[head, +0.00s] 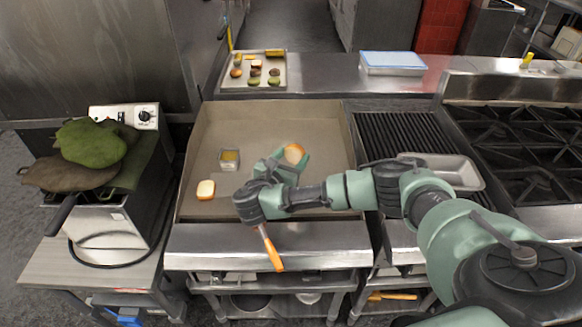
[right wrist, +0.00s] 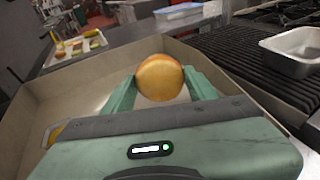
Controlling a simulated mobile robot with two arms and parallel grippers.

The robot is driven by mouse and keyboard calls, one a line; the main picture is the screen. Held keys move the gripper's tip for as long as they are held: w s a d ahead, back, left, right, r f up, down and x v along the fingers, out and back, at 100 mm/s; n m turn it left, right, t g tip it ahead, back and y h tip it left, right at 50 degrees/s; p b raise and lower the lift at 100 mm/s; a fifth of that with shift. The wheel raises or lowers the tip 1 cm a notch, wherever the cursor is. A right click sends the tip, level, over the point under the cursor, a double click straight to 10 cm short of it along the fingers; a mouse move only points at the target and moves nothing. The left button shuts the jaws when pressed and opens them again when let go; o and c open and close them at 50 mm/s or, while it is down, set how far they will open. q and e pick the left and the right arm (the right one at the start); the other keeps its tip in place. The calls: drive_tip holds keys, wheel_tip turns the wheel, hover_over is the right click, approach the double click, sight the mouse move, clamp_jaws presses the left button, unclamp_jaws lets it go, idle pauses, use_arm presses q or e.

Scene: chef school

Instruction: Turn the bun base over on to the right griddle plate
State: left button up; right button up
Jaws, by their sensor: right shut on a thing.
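My right gripper (head: 290,161) is shut on the bun base (head: 294,152), a round golden-brown piece. In the right wrist view the bun base (right wrist: 159,77) sits between the two green fingers of the right gripper (right wrist: 160,88), its browned face toward the camera. They are over the right half of the wide flat griddle (head: 325,122); I cannot tell whether the bun touches the plate. A second, paler bun piece (head: 206,190) lies on the left part of the griddle. My left gripper is not in view.
A small square container (head: 229,160) stands on the griddle's left half. An orange-handled tool (head: 270,248) extends over the front edge. A ribbed grill (head: 395,135) with a metal pan (head: 450,172) is at the right. A food tray (head: 253,83) stands behind; raised walls edge the griddle.

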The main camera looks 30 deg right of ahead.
drive_tip(key=shift+d+f+n+t+b, duration=0.15)
drive_tip(key=shift+f+n+t+b, duration=0.3)
drive_tip(key=shift+t, duration=0.25)
drive_tip(key=shift+d+f+n+t, duration=0.1)
drive_tip(key=shift+n+t, duration=0.15)
drive_tip(key=shift+t, duration=0.65)
drive_tip(key=n+t+b, duration=0.1)
drive_tip(key=t+b, duration=0.1)
drive_tip(key=n+t+b, duration=0.1)
drive_tip(key=t+b, duration=0.1)
drive_tip(key=d+f+n+t+y+b, duration=0.1)
drive_tip(key=t+b, duration=0.2)
drive_tip(key=shift+w+n, duration=0.3)
drive_tip(key=shift+f+b, duration=0.6)
drive_tip(key=shift+f, duration=0.25)
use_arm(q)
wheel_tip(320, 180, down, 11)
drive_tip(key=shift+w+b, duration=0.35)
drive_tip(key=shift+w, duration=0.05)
use_arm(e)
drive_tip(key=shift+f, duration=0.5)
drive_tip(key=o, duration=1.4)
